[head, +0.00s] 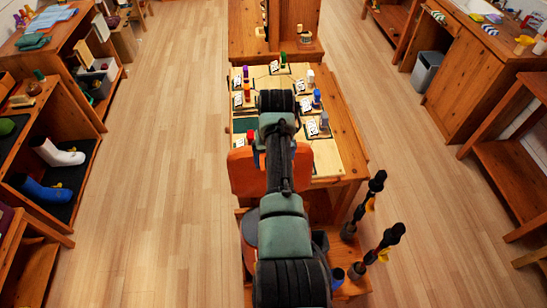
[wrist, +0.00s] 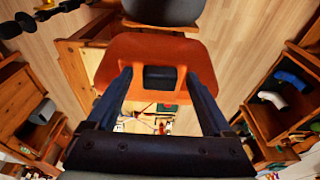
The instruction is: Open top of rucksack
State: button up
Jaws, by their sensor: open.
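No object is clearly recognisable as a rucksack. An orange piece (wrist: 112,68) with a rectangular opening fills the middle of the wrist view; I cannot tell whether it is part of the rucksack or a chair back. It also shows in the head view (head: 246,176), left of my arm at the near edge of the work table. My gripper (wrist: 160,74) is open, its two dark fingers apart on either side of the opening, with nothing seen between them. I cannot tell whether they touch the orange piece. In the head view my arm hides the gripper.
The wooden table (head: 349,150) holds several cards and small coloured bottles. A round grey seat (wrist: 165,10) is beside the orange piece. Dark poles (head: 365,215) stand right of my arm. Shelves with boots (head: 58,152) stand at left. The floor aisles on both sides are clear.

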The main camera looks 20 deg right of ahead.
notch_tip(320, 180, up, 13)
jog(key=s+b, duration=0.2)
jog(key=shift+s+a+f+b, duration=0.15)
jog(key=shift+s+a+b, duration=0.05)
jog(key=shift+a+b, duration=0.2)
dwell(0.3)
